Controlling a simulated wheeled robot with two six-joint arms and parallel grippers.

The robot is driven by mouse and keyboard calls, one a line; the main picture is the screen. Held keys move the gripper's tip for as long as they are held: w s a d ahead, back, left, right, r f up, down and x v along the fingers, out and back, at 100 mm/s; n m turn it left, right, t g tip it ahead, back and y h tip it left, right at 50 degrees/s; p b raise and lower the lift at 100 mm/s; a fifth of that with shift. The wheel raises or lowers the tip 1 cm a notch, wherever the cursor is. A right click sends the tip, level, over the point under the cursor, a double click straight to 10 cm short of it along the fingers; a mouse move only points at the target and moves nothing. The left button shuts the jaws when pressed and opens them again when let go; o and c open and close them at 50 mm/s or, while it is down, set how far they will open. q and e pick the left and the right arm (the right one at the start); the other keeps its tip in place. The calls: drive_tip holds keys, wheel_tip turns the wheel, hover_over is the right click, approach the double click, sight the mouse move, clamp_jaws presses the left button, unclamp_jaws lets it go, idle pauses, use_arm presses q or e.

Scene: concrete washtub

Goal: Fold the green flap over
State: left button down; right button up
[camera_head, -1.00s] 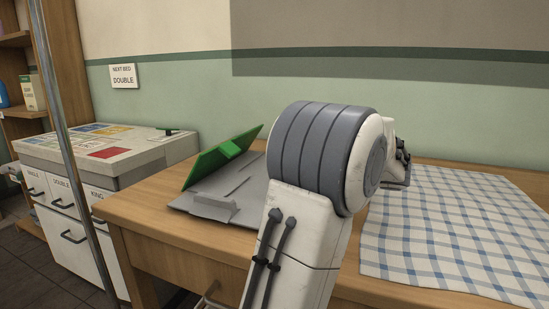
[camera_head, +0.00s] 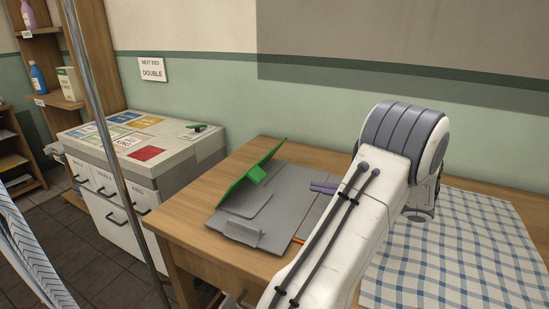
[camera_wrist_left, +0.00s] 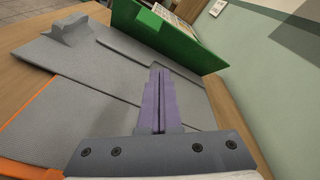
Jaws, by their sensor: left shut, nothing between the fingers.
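The green flap (camera_head: 250,174) stands tilted up along the far left side of a grey folding board (camera_head: 280,215) on the wooden table. A green tab sticks out from its face. In the left wrist view the green flap (camera_wrist_left: 165,35) rises ahead, beyond the fingertips. My left gripper (camera_head: 323,187) has purple fingers, shut and empty, over the right part of the board. These fingers (camera_wrist_left: 160,85) point toward the flap, apart from it as far as I can see. My arm hides the board's right side. My right gripper is not in view.
A blue-and-white checked cloth (camera_head: 450,250) lies on the table at the right. A white cabinet (camera_head: 135,185) with coloured cards stands at the left, behind a metal pole (camera_head: 118,165). A sign on the wall (camera_head: 152,70) reads "DOUBLE".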

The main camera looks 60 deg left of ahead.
sight(260, 173)
use_arm(q)
drive_tip(key=d+m+p, duration=0.1)
drive_tip(key=m+p, duration=0.1)
drive_tip(key=p, duration=0.1)
drive_tip(key=s+m+p, duration=0.1)
drive_tip(key=m+p, duration=0.1)
drive_tip(key=p, duration=0.2)
drive_tip(key=s+d+m+p, duration=0.1)
drive_tip(key=m+p, duration=0.1)
drive_tip(key=p, duration=0.1)
drive_tip(key=shift+d+r+h, duration=0.15)
drive_tip(key=shift+d+h, duration=0.15)
drive_tip(key=shift+h, duration=0.1)
drive_tip(key=shift+s+f+m+p, duration=0.15)
drive_tip(key=shift+f+m+p, duration=0.15)
drive_tip(key=shift+p, duration=0.15)
drive_tip(key=p+x, duration=0.1)
drive_tip(key=x, duration=0.9)
drive_tip(key=shift+s, duration=0.25)
drive_tip(key=shift+s+a+r+p, duration=0.35)
drive_tip(key=shift+s+a+r, duration=0.05)
drive_tip(key=shift+a+r, duration=0.45)
drive_tip(key=shift+s+a+r, duration=0.25)
drive_tip(key=shift+a+r, duration=0.05)
drive_tip(key=shift+a, duration=0.15)
